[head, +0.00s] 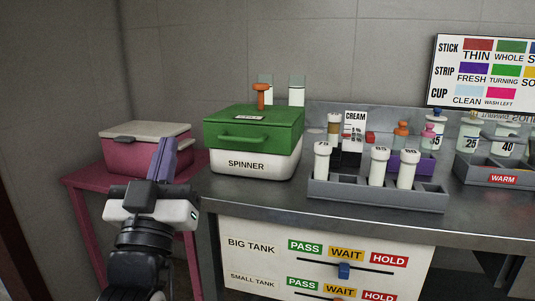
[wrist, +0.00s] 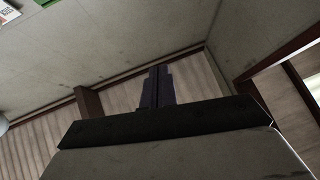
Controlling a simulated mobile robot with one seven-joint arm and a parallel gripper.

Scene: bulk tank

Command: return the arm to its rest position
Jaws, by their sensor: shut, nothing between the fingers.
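My gripper (head: 163,161) stands at the lower left of the head view, in front of the pink side table and left of the steel bench. Its purple-grey fingers point up and lie together, with nothing between them. In the wrist view the shut fingers (wrist: 157,86) show dark against the floor and wall, and touch nothing. My arm runs down from the gripper and out of the bottom of the head view.
A pink cool box (head: 147,155) sits on the pink table (head: 78,180) behind my gripper. The green-lidded spinner (head: 252,165) and a grey rack (head: 375,194) with white tubes stand on the bench (head: 300,210). A panel (head: 318,262) with sliders hangs at the bench front.

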